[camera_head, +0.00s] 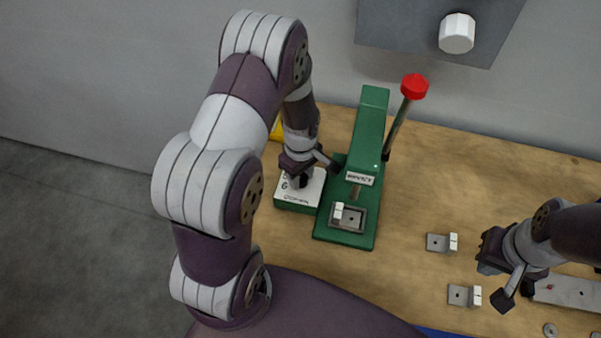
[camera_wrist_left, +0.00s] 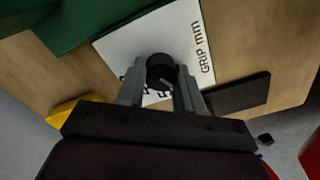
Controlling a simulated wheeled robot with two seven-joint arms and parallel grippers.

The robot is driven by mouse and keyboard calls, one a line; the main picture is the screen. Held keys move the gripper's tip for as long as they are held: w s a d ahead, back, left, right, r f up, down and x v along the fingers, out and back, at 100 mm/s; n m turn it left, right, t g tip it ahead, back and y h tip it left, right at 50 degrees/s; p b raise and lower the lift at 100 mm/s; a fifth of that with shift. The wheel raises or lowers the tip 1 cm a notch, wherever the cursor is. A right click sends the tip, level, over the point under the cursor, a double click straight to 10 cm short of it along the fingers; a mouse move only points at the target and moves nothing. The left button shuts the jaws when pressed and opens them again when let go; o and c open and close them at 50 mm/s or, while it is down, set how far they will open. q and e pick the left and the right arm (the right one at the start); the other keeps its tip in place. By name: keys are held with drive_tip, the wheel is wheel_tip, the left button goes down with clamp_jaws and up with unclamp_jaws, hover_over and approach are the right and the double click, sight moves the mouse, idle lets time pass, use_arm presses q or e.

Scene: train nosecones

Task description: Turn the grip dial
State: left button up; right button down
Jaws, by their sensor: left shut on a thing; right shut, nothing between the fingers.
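The grip dial is a black round knob (camera_wrist_left: 160,70) on a white plate (camera_wrist_left: 198,28) lettered "GRIP mm" in the left wrist view. In the head view the plate tops a green box (camera_head: 296,207) left of the green press (camera_head: 368,140). My left gripper (camera_wrist_left: 160,88) is shut on the knob, one finger on each side; the head view shows this gripper (camera_head: 301,178) above the box, its arm hiding part of it. My right gripper (camera_head: 490,277) is shut and empty over the right side of the table.
The press has a lever with a red knob (camera_head: 414,86). Small metal brackets (camera_head: 438,243) (camera_head: 463,295) lie on the wooden table (camera_head: 420,190) near my right gripper. A grey panel with a white knob (camera_head: 457,33) is at the back. A yellow object (camera_head: 277,128) is behind my left arm.

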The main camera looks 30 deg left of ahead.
sight(301, 177)
use_arm(q)
drive_tip(key=shift+w+n, duration=0.1)
drive_tip(key=shift+n, duration=0.2)
drive_tip(key=shift+r, duration=0.1)
drive_tip(key=o, duration=1)
drive_tip(key=shift+o, duration=0.2)
drive_tip(key=shift+d, duration=0.1)
wheel_tip(301, 177, up, 13)
drive_tip(key=b, duration=0.1)
drive_tip(key=shift+b, duration=0.4)
drive_tip(key=shift+f, duration=0.2)
